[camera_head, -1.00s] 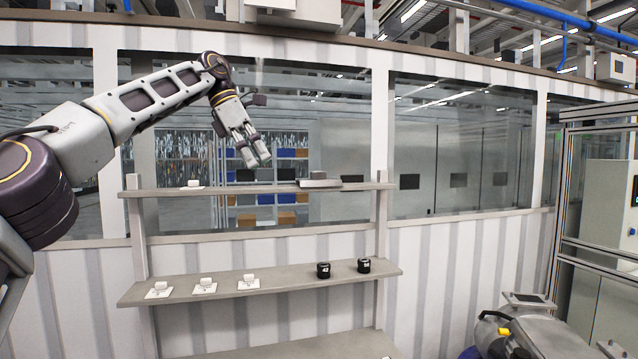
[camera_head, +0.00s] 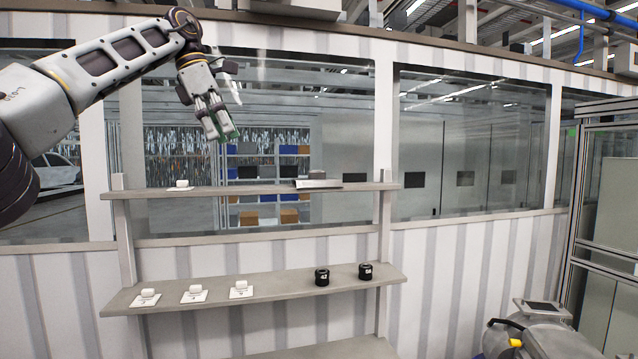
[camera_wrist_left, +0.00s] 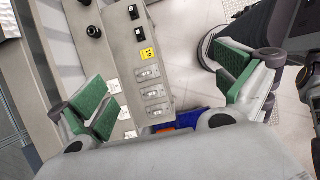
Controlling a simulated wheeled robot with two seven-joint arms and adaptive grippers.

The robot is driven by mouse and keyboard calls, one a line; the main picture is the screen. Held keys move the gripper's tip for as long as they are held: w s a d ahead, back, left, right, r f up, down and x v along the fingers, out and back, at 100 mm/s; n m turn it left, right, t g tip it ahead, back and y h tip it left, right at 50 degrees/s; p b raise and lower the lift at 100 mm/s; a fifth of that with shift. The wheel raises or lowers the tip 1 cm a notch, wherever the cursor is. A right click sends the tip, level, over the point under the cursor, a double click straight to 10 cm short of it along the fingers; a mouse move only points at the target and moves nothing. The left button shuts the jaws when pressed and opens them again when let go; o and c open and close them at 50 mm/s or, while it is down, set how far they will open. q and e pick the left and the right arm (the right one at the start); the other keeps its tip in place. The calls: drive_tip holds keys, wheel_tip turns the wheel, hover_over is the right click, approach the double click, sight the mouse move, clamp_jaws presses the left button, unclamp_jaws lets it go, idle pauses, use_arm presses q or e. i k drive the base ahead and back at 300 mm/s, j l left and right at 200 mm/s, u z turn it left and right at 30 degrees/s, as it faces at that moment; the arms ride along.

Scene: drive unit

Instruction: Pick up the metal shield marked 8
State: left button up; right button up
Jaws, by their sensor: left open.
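Several small white blocks on white square plates stand on the shelves: three on the middle shelf, including the right one (camera_head: 241,290), and one on the upper shelf (camera_head: 181,186). I cannot read an 8 on anything, so I cannot tell which is the metal shield marked 8. My left gripper (camera_head: 222,137) is open and empty, pointing down above the upper shelf in the head view. In the left wrist view, its green-padded fingers (camera_wrist_left: 168,95) are wide apart, with several small metallic pieces (camera_wrist_left: 153,91) below between them.
Two black cylinders (camera_head: 322,277) with white markings stand on the middle shelf's right part. A yellow label reading 19 (camera_wrist_left: 147,54) shows in the wrist view. A windowed wall is behind the shelves. A grey machine (camera_head: 530,335) stands at the lower right.

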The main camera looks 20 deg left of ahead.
sight(316, 178)
drive_tip(key=i, duration=1.7)
